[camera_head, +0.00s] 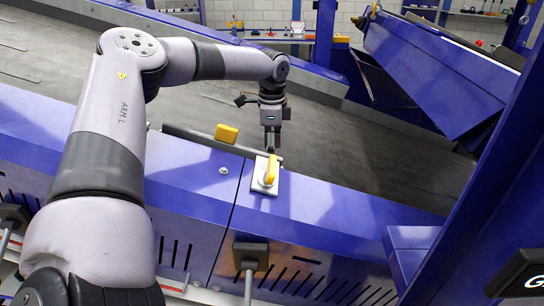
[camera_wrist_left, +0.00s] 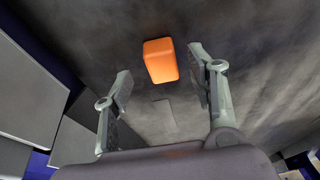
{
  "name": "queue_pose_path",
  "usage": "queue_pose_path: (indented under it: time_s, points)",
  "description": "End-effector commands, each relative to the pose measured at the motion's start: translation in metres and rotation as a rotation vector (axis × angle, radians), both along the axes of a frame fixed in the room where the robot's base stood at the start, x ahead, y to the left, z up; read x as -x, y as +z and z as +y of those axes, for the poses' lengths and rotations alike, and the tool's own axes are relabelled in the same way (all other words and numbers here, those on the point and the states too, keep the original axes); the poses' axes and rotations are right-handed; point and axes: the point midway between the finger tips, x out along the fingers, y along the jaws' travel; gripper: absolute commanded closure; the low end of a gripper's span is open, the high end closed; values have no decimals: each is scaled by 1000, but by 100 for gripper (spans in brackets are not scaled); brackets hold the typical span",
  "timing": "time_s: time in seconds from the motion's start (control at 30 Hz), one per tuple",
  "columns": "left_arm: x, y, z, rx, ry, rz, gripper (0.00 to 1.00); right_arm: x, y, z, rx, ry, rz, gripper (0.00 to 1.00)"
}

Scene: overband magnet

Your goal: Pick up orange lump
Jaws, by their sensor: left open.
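The orange lump (camera_wrist_left: 160,60) is a block with rounded edges, lying on the dark belt in the left wrist view. It appears between and beyond the fingertips, apart from both fingers, nearer the right one. My left gripper (camera_head: 272,143) is open and empty, pointing down over the near edge of the belt in the head view. My right gripper is not in view.
The dark belt (camera_head: 345,150) runs behind the blue side frame (camera_head: 320,205). A blue inclined chute (camera_head: 430,70) stands at the right.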

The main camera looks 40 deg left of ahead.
Motion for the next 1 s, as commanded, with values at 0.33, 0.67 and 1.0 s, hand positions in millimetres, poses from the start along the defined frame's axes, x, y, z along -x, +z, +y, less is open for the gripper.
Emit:
queue_pose_path:
  time_s: [0.33, 0.67, 1.0]
  points:
    - [-1, -25, 0, -1, 0, -1, 48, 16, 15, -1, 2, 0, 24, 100]
    - [-1, -25, 0, -1, 0, -1, 62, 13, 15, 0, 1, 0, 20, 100]
    - [-1, -25, 0, -1, 0, -1, 84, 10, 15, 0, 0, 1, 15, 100]
